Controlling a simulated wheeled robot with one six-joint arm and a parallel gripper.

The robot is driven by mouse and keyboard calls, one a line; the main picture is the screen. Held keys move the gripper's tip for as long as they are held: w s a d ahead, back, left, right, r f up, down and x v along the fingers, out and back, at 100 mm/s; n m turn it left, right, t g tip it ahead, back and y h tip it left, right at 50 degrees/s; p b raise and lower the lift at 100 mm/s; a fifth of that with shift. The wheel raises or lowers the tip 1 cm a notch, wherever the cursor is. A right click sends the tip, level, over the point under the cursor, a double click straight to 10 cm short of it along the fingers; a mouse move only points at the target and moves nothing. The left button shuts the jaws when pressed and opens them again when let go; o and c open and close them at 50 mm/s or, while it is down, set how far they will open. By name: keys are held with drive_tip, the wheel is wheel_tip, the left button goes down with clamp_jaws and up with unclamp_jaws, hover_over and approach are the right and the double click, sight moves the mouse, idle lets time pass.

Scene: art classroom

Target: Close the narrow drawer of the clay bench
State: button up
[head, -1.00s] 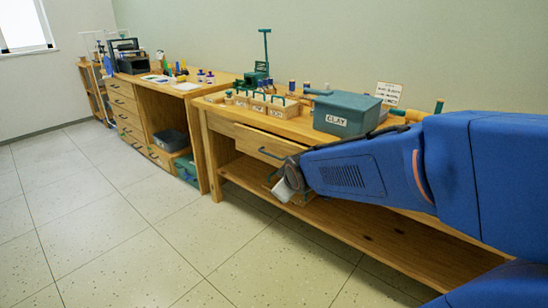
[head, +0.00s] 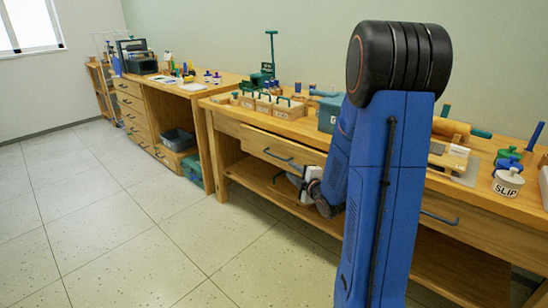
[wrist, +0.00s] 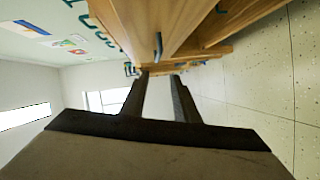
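The clay bench (head: 225,122) is a wooden bench along the wall. Its left drawer (head: 255,142), with a blue bar handle (head: 279,158), stands out from the bench front, and part of it is hidden behind my arm. A second drawer handle (head: 440,218) shows right of my arm. My gripper (head: 280,178) is just below and in front of the left drawer. In the wrist view my gripper (wrist: 160,75) has its two fingers apart with nothing between them. A dark handle (wrist: 158,45) shows just beyond the fingertips; contact cannot be told.
The bench top holds small labelled boxes (head: 281,108), a teal box (head: 327,116) partly behind my arm, a rolling pin (head: 452,129) and a slip pot (head: 508,183). A low shelf (head: 260,178) runs under the drawers. The tiled floor (head: 150,225) in front is clear.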

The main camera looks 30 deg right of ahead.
sight(274, 156)
drive_tip(key=shift+n+t, duration=0.3)
drive_tip(key=w, duration=0.5)
drive_tip(key=w+f, duration=0.1)
drive_tip(key=w, duration=0.5)
drive_tip(key=w+d, duration=0.1)
drive_tip(key=w, duration=0.5)
drive_tip(key=shift+w+f, duration=0.2)
drive_tip(key=shift+f, duration=0.2)
drive_tip(key=shift+d, duration=0.1)
clamp_jaws()
